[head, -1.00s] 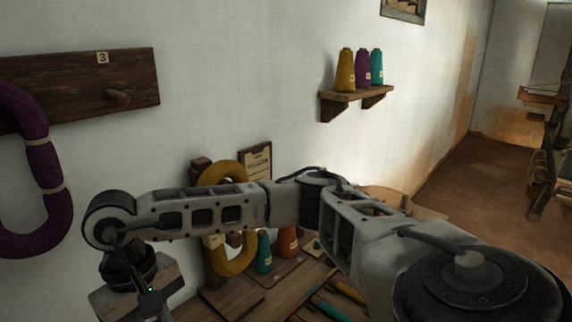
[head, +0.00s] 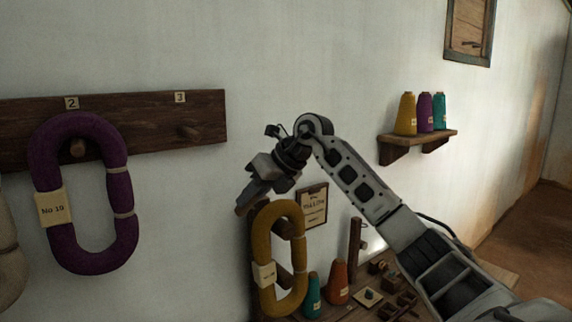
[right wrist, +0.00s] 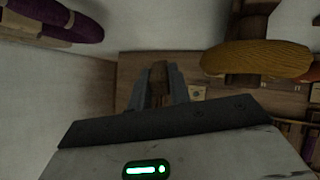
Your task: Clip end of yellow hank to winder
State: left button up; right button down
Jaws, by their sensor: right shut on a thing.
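The yellow hank (head: 301,256) hangs as an upright oval with a pale label on a dark wooden stand above the bench, which I take to be the winder (head: 284,230). It shows in the right wrist view (right wrist: 255,57) at upper right. My right gripper (head: 246,203) is just above and left of the hank, pointing down and left, apart from it in the picture. It is shut on a small brown piece (right wrist: 158,74), seen between the fingers in the right wrist view. I cannot tell what that piece is. My left gripper is not in view.
A teal cone (head: 313,298) and an orange cone (head: 338,284) stand right of the hank. A small compartment tray (head: 398,304) lies beyond them. A purple hank (head: 122,200) hangs on the wall rack (head: 205,113) at left. A shelf (head: 415,143) holds cones.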

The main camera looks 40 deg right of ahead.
jog(key=d+r+m+t+h, duration=0.3)
jog(key=d+r+m+h, duration=0.25)
jog(key=d+m, duration=0.3)
pick_arm(q)
jog(key=b, duration=0.1)
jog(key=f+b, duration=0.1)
jog(key=b, duration=0.1)
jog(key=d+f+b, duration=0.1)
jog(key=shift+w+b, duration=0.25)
jog(key=shift+b, duration=0.15)
pick_arm(e)
jog(key=shift+h, duration=0.35)
jog(key=f, duration=0.3)
jog(key=d+f, duration=0.1)
jog(key=f, duration=0.1)
jog(key=shift+s+f, duration=0.1)
jog(key=shift+f, duration=0.1)
pick_arm(q)
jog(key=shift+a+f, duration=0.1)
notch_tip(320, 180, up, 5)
jog(key=p, duration=0.4)
jog(key=shift+p, duration=0.35)
pick_arm(e)
notch_tip(320, 180, up, 5)
jog(key=shift+r, duration=0.1)
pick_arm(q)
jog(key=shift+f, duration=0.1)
pick_arm(e)
jog(key=shift+a, duration=0.1)
